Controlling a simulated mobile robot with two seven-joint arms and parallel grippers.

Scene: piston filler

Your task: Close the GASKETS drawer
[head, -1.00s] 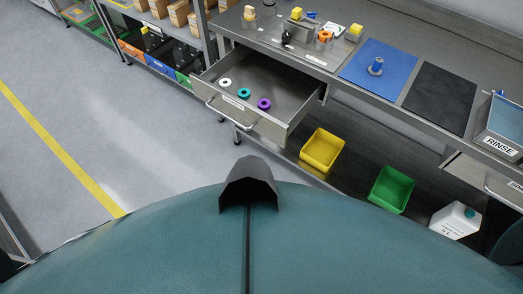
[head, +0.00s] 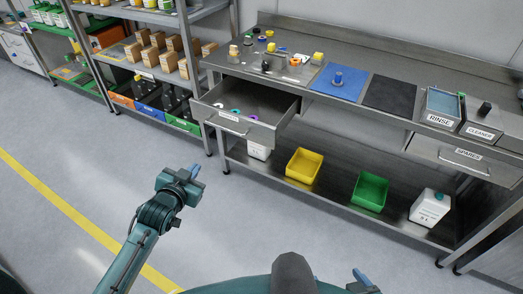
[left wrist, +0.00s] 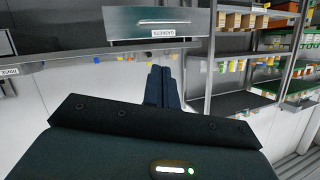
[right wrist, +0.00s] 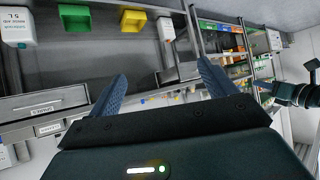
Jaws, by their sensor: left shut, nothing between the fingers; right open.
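The GASKETS drawer (head: 241,126) is pulled out from the left end of the steel bench. White, teal and purple rings lie inside it, partly hidden by its front. The bar handle is on the drawer front. In the left wrist view the labelled front (left wrist: 190,28) is beyond the fingers. My left gripper (head: 196,170) is shut and empty, in front of and below the drawer, apart from it; its fingers (left wrist: 165,78) are together. My right gripper (right wrist: 162,72) is open and empty; in the head view only a small part shows at the bottom edge.
The bench top holds a blue mat (head: 340,82), a black mat (head: 390,94) and a RINSE bin (head: 441,106). Yellow (head: 304,167) and green (head: 370,190) bins stand on the lower shelf. A SPARES drawer (head: 462,157) is shut at right. Floor before the drawer is clear.

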